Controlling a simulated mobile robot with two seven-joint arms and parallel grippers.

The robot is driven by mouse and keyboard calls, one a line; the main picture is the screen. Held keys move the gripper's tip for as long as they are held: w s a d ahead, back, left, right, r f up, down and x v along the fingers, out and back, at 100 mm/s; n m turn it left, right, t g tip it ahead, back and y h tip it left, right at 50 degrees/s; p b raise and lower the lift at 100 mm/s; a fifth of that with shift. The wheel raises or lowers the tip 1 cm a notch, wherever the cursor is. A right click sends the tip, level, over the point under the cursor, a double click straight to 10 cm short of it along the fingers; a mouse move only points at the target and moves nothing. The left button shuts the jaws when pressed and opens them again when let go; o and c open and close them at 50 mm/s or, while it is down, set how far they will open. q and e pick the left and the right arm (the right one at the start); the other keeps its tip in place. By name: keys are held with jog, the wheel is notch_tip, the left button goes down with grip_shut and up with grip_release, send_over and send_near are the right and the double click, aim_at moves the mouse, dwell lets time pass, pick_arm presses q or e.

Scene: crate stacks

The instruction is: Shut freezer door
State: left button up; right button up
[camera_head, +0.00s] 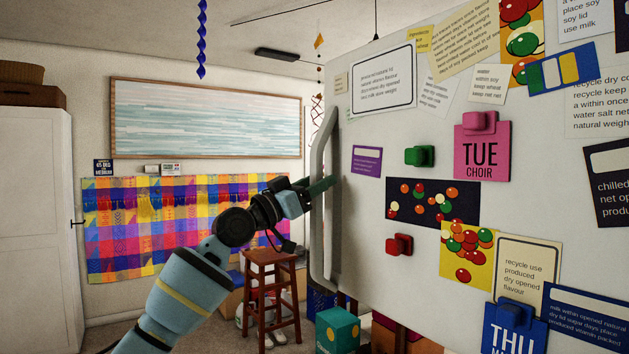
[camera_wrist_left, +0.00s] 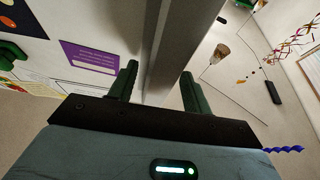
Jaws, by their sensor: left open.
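The white freezer door (camera_head: 375,275) fills the right of the head view, covered in magnets and notes. A long vertical grey handle (camera_head: 318,240) runs along its left edge. My left gripper (camera_head: 322,186) is at the upper middle of this handle. In the left wrist view its two green fingers (camera_wrist_left: 160,88) are apart, one on each side of the handle (camera_wrist_left: 163,45). I cannot tell whether either finger touches it. How far the door stands from its frame is hidden. My right gripper is not in view.
A wooden stool (camera_head: 270,285) stands behind my left arm. A teal box (camera_head: 337,328) sits low by the door's bottom left. A white cabinet (camera_head: 35,220) stands at the far left. A colourful cloth (camera_head: 150,225) hangs on the back wall.

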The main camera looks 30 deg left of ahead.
pick_arm(q)
jog(key=shift+w+r, duration=0.1)
jog(key=shift+w, duration=0.05)
jog(key=shift+c, duration=0.3)
grip_shut()
jog(key=shift+w+d, duration=0.1)
